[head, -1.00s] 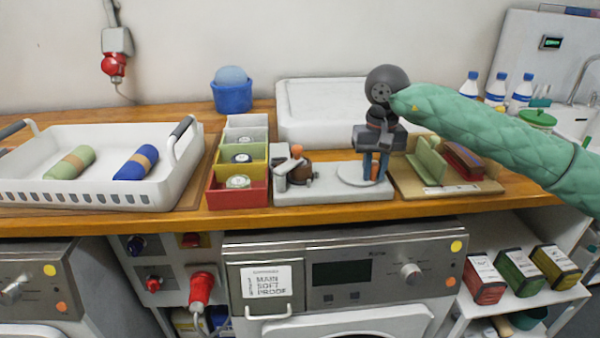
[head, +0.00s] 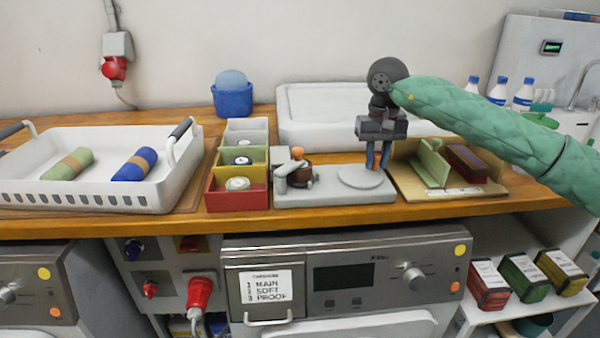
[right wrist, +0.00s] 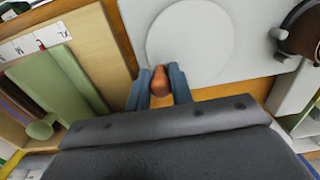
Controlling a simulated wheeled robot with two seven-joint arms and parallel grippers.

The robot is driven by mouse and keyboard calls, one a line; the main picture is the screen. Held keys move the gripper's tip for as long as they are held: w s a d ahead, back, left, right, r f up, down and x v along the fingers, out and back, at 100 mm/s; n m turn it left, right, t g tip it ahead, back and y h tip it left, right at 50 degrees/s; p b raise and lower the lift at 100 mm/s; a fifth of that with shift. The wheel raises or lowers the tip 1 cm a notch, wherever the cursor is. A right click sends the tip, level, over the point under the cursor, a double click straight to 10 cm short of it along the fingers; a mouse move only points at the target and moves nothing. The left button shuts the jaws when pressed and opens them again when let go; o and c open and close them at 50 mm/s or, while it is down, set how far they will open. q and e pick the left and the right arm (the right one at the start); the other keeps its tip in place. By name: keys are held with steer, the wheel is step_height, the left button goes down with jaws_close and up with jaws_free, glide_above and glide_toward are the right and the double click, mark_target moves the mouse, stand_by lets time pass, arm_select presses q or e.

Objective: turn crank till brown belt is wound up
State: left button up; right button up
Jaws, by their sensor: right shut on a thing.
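The winder's grey base (head: 325,194) sits near the counter's front edge. A pale round disc (head: 362,177) lies on its right part; the disc also shows in the right wrist view (right wrist: 195,35). The brown belt (head: 302,172) shows as a small dark roll at the base's left end, beside a grey block and under an orange knob (head: 297,152). Part of the roll shows in the right wrist view (right wrist: 303,28). My right gripper (head: 378,162) points down at the disc's far right edge. Its blue fingers are shut on an orange-brown crank knob (right wrist: 160,81). My left gripper is out of view.
A wooden tray (head: 455,192) with a green piece and a dark red block is close to the right. Red, olive and grey bins (head: 237,198) stand left, then a white basket (head: 95,200) with two rolls. A white case (head: 330,115) stands behind.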

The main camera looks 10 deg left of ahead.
mark_target(350, 165)
steer(key=shift+w+a, duration=0.5)
steer(key=shift+w, duration=0.35)
steer(key=shift+w+a+f+b, duration=0.1)
steer(key=shift+a+f+b, duration=0.1)
steer(key=shift+a, duration=0.3)
steer(key=shift+w+a+f+b, duration=0.1)
steer(key=shift+a+f+b, duration=0.1)
steer(key=shift+a, duration=0.25)
steer(key=shift+s+a+r, duration=0.1)
steer(key=shift+s+a, duration=0.2)
steer(key=shift+a, duration=0.5)
steer(key=shift+s+a, duration=0.3)
steer(key=shift+a, duration=0.5)
steer(key=shift+s+a+r+b, duration=0.3)
steer(key=shift+s+a+b, duration=0.05)
steer(key=shift+s+a, duration=0.35)
steer(key=o, duration=0.6)
steer(key=shift+s, duration=0.1)
step_height(350, 165, up, 8)
steer(key=p, duration=0.2)
steer(key=shift+p, duration=0.3)
